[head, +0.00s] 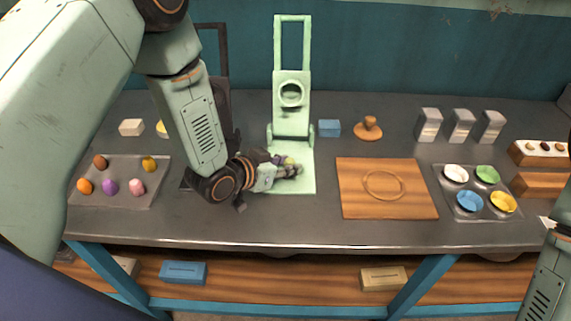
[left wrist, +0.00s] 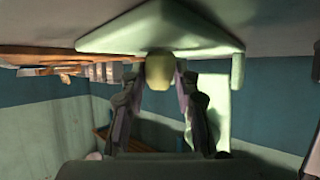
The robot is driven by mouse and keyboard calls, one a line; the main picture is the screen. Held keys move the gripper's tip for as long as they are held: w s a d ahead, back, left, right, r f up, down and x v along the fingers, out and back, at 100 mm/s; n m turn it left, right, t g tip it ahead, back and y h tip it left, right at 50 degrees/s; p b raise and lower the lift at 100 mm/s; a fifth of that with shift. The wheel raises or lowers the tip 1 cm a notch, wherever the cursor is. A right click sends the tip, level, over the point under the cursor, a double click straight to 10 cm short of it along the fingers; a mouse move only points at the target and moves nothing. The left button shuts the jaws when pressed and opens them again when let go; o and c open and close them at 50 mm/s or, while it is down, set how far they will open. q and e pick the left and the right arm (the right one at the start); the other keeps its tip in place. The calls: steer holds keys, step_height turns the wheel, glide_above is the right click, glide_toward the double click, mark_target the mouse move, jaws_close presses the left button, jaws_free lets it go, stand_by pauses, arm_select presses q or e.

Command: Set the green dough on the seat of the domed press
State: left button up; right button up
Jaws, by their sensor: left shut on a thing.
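A pale green press (head: 292,125) stands open at the middle back, its raised lid bearing a round cup or ring shape. Its flat base (head: 302,183) lies on the table. My left gripper (head: 290,169) is over this base and covers much of it. It is shut on the green dough, a small yellow-green ball (left wrist: 160,72) between the fingertips in the left wrist view. There the ball is right against or very close to the press base (left wrist: 160,28); I cannot tell whether it touches. My right gripper is out of view.
A dark frame (head: 222,45) stands behind my left arm. A tray of coloured balls (head: 120,202) is at left. A wooden board (head: 385,208) with a ring, a tray of bowls (head: 470,215) and grey boxes (head: 460,125) are at right.

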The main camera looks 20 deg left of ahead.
arm_select(q)
steer(key=shift+f, duration=0.15)
stand_by(0.3)
steer(key=o, duration=1)
steer(key=v, duration=1)
steer(key=shift+s+a, duration=0.1)
steer(key=shift+a, duration=0.1)
steer(key=shift+v, duration=0.9)
steer(key=shift+d, duration=0.15)
